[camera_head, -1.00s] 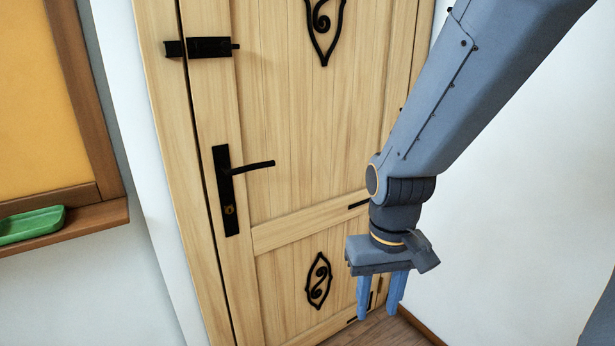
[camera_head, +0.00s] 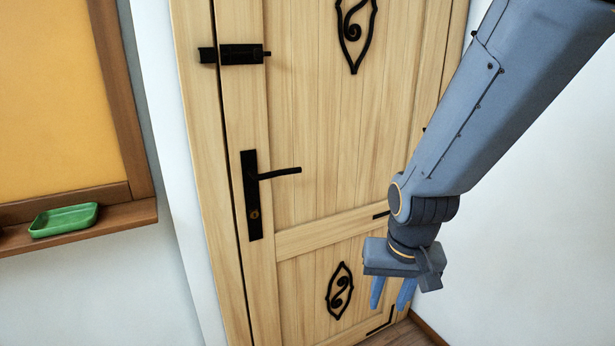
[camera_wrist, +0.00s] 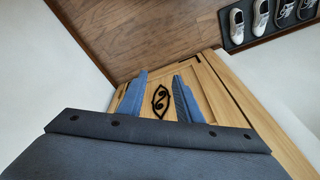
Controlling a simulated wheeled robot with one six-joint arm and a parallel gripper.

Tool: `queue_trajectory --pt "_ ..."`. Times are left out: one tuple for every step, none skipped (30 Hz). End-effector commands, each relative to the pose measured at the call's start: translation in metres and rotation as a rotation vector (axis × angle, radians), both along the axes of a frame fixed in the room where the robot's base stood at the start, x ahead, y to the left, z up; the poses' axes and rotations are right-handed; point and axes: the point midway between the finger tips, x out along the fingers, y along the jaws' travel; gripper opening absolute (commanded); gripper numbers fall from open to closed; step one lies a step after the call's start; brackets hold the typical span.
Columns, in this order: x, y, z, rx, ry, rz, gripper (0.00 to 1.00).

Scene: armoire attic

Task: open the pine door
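The pine door (camera_head: 325,130) stands shut in its frame, with vertical boards and black scroll ornaments. Its black lever handle (camera_head: 280,173) sticks out level to the right from a tall plate on the door's left side, with a brass-coloured keyhole (camera_head: 254,214) below. A black slide bolt (camera_head: 241,54) sits higher up, at the left edge, reaching to a black piece on the frame. My gripper (camera_head: 391,293) hangs to the right of and below the handle, fingers pointing down, apart and empty. In the wrist view the lower ornament (camera_wrist: 160,101) shows between the fingers; the handle is not seen there.
A wooden-framed orange board (camera_head: 60,100) hangs on the left wall, with a ledge (camera_head: 120,218) holding a green tray (camera_head: 64,220). A white wall (camera_head: 530,220) stands close on the right. Shoes on a dark mat (camera_wrist: 237,41) lie on the wooden floor.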

Motion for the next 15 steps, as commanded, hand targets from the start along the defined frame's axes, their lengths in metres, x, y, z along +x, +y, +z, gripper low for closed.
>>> queue_trajectory --pt "0.019 0.005 -0.004 0.016 -0.068 -0.048 0.32" --pt "0.033 0.009 -0.005 0.031 -0.115 -0.085 0.32" --pt "0.05 0.014 -0.005 0.055 -0.182 -0.133 0.32" --pt "0.063 0.018 -0.005 0.078 -0.23 -0.17 0.32" --pt "0.075 0.022 -0.003 0.103 -0.277 -0.204 0.32" --pt "0.091 0.029 -0.001 0.143 -0.339 -0.249 0.32" --pt "0.102 0.034 0.002 0.175 -0.384 -0.281 0.32" --pt "0.113 0.04 0.005 0.211 -0.428 -0.313 0.32" --pt "0.127 0.047 0.01 0.263 -0.483 -0.352 0.32" --pt "0.137 0.054 0.014 0.307 -0.524 -0.382 0.32" --pt "0.146 0.06 0.019 0.352 -0.563 -0.41 0.32" --pt "0.157 0.068 0.025 0.416 -0.61 -0.446 0.32" --pt "0.165 0.075 0.031 0.469 -0.645 -0.47 0.32" --pt "0.172 0.082 0.036 0.523 -0.676 -0.495 0.32" --pt "0.181 0.091 0.045 0.6 -0.716 -0.525 0.32"
